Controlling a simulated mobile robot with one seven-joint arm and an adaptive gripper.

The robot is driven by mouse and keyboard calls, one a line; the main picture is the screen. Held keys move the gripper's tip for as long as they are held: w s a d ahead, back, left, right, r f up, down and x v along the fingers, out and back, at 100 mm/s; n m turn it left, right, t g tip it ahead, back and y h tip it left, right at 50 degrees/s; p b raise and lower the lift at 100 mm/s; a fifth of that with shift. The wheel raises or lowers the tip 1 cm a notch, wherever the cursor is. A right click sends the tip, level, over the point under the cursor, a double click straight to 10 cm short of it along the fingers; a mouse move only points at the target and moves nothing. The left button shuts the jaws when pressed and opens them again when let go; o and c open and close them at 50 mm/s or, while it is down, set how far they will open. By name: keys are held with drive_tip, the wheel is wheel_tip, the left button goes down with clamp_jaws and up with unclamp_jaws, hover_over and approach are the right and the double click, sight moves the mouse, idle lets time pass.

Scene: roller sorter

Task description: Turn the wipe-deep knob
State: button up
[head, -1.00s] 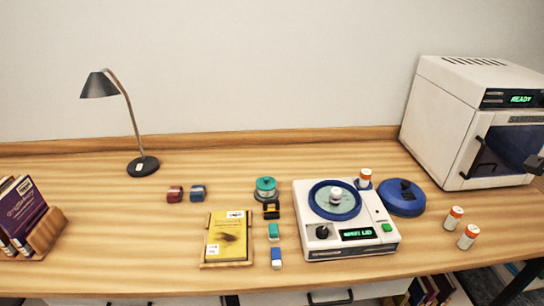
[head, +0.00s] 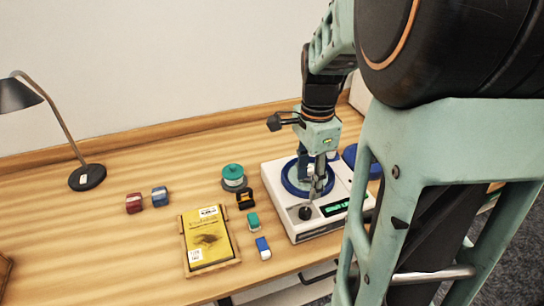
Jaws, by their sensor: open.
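A white machine (head: 295,230) with a blue ring (head: 289,187) on its top stands on the table in the head view. A black knob (head: 305,213) sits at the left of its front panel, beside a lit green display (head: 334,207). Any label on the knob is too small to read. My gripper (head: 316,194) points down over the machine, with its fingers open, just behind and above the knob. Whether a finger touches the knob or the ring cannot be told. My arm and gripper hide part of the ring and the machine's right side.
A yellow book (head: 207,240) lies on a wooden stand left of the machine. Between them are a green-topped spool (head: 233,176), a yellow-black item (head: 245,199) and two erasers, green (head: 253,222) and blue (head: 263,247). A blue lid (head: 374,171) is partly hidden behind my arm.

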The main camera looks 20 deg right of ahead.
sight(306, 211)
wheel_tip(306, 211, down, 10)
drive_tip(key=shift+d+f+b, duration=0.1)
drive_tip(key=shift+f+b, duration=0.1)
drive_tip(key=shift+b, duration=0.1)
clamp_jaws()
idle(0.4)
